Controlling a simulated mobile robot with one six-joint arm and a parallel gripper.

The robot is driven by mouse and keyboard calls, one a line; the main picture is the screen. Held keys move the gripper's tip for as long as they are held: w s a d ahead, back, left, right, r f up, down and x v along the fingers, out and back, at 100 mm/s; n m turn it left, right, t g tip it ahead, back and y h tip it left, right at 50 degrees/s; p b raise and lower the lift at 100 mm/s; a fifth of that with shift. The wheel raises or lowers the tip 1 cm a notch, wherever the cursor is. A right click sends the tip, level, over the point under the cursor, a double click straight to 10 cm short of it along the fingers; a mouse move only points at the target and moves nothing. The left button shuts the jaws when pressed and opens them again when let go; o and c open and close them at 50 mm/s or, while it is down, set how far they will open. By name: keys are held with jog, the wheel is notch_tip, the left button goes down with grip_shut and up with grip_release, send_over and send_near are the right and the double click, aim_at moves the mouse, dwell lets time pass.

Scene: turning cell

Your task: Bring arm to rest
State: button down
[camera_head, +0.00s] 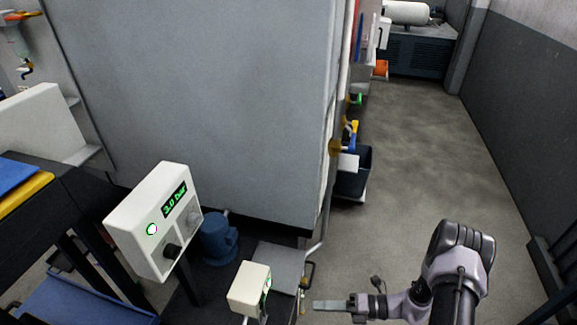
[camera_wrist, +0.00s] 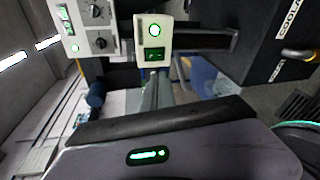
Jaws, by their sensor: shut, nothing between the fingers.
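My arm (camera_head: 455,265) comes up at the lower right of the head view, bent, with its wrist turned to the left. My gripper (camera_head: 318,305) points left, its flat grey fingers shut and empty. It is in front of the small white box with a green light (camera_head: 249,289), with a visible gap between them in the picture. In the wrist view my gripper's dark body crosses the bottom, and the closed fingers (camera_wrist: 156,92) point up toward a white box with a green-ringed button (camera_wrist: 154,40).
A white control box reading 3.0 bar (camera_head: 153,221) stands at the left, by a dark bench with a blue and yellow top. A large grey cabinet (camera_head: 200,110) fills the centre. A dark bin (camera_head: 353,174) stands beside it. Open floor (camera_head: 425,150) runs along the right wall.

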notch_tip(320, 180, up, 26)
jog(key=s+a+n+g+h, duration=0.15)
jog(key=n+h, duration=0.25)
jog(key=n, duration=0.5)
jog(key=a+n+g+h, duration=0.1)
jog(key=n+g+h, duration=0.2)
jog(key=n, duration=0.5)
jog(key=s+r+n+t+h, duration=0.6)
jog(key=s+r+n+t, duration=0.1)
jog(key=s+r+n, duration=0.6)
jog(key=shift+a+r+n, duration=0.2)
jog(key=shift+r+n, duration=0.2)
jog(key=shift+n, duration=0.4)
